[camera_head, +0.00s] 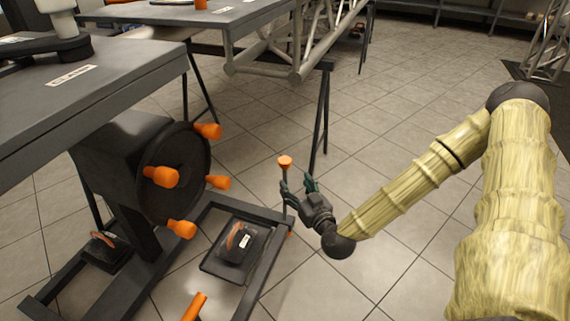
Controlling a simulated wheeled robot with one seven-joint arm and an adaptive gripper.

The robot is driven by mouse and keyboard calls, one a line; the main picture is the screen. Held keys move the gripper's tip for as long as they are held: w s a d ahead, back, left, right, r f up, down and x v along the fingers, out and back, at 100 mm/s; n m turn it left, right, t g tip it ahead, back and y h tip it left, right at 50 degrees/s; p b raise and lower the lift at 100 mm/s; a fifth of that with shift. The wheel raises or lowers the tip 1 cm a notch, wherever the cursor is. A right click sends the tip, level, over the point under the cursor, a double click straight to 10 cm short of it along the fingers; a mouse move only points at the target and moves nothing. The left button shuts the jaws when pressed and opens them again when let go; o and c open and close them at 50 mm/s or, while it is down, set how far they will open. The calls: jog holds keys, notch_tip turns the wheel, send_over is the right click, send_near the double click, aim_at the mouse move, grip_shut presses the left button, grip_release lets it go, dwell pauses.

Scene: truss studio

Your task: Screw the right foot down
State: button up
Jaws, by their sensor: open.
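The right foot is a thin upright spindle with an orange knob (285,162) on top. It stands at the right end of the dark base frame (258,211). My gripper (297,186) is open and beside the spindle, below the knob. One dark finger overlaps the spindle in this view, and the other is to its right. I cannot tell whether the fingers touch the spindle or stand around it. The spindle's lower end is partly hidden by my gripper and the frame.
A round dark plate (186,150) with several orange knobs is left of my gripper. A black weight with an orange handle (234,238) lies inside the frame. A grey table (130,72) is at upper left, and a truss (285,62) is behind.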

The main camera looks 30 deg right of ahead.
aim_at(288, 167)
jog(key=w+b, duration=0.1)
jog(key=w, duration=0.2)
jog(key=w+d+b, duration=0.1)
jog(key=w+b, duration=0.1)
jog(key=w, duration=0.1)
jog(key=w+b, duration=0.1)
jog(key=w, duration=0.2)
jog(key=shift+d+r, duration=0.3)
jog(key=shift+d, duration=0.05)
jog(key=shift+w+r+b, duration=0.15)
jog(key=shift+w+b, duration=0.25)
jog(key=shift+w, duration=0.6)
jog(key=shift+c, duration=0.3)
jog(key=c, duration=0.9)
